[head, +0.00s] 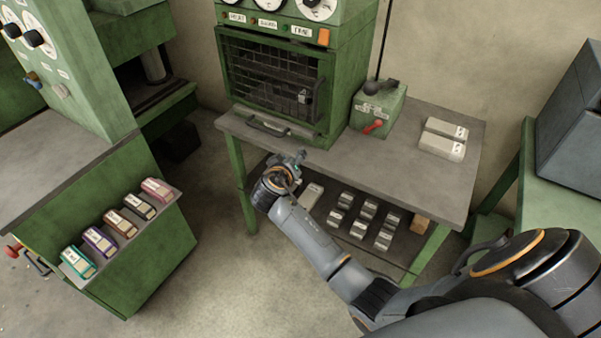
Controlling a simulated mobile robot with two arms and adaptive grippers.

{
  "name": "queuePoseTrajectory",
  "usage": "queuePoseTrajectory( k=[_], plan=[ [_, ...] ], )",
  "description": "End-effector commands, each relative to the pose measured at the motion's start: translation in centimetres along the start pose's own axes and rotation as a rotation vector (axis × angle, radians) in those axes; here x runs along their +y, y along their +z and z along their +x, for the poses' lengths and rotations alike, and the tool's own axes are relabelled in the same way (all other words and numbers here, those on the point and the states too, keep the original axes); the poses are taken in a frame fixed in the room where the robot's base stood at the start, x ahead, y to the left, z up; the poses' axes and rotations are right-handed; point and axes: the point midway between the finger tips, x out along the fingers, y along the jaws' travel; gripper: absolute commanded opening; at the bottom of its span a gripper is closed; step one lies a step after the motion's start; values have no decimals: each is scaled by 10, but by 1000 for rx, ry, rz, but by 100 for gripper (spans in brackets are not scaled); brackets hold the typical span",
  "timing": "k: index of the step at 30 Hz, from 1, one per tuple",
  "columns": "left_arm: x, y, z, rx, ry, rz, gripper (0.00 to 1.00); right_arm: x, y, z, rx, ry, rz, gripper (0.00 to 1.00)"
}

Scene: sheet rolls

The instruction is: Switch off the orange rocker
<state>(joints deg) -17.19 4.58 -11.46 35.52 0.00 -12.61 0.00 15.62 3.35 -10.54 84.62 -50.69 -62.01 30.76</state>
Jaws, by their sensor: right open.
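The orange rocker (324,36) sits at the lower right of the dial panel on the green oven-like machine (325,95), at the top of the head view. It is small, and I cannot tell which way it is tipped. My right gripper (297,158) is at the front edge of the grey table (400,160), well below the rocker and apart from it. It is open, with nothing seen between its fingers. My left gripper is not in view.
Two pale labelled blocks (443,140) lie on the table's right. Several grey blocks (367,210) sit on the lower shelf. A left-hand bench has a ledge with coloured labelled blocks (120,222).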

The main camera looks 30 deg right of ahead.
Motion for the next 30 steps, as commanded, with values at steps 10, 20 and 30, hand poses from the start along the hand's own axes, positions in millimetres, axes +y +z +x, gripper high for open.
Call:
queuePoseTrajectory(
  k=[10,20,30],
  plan=[
    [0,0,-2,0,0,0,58,-23,36,5,-41,-68,-60,47],
    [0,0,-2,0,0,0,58,-26,39,6,-44,-75,-65,47],
    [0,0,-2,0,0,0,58,-28,45,6,-51,-83,-74,47]
  ],
)
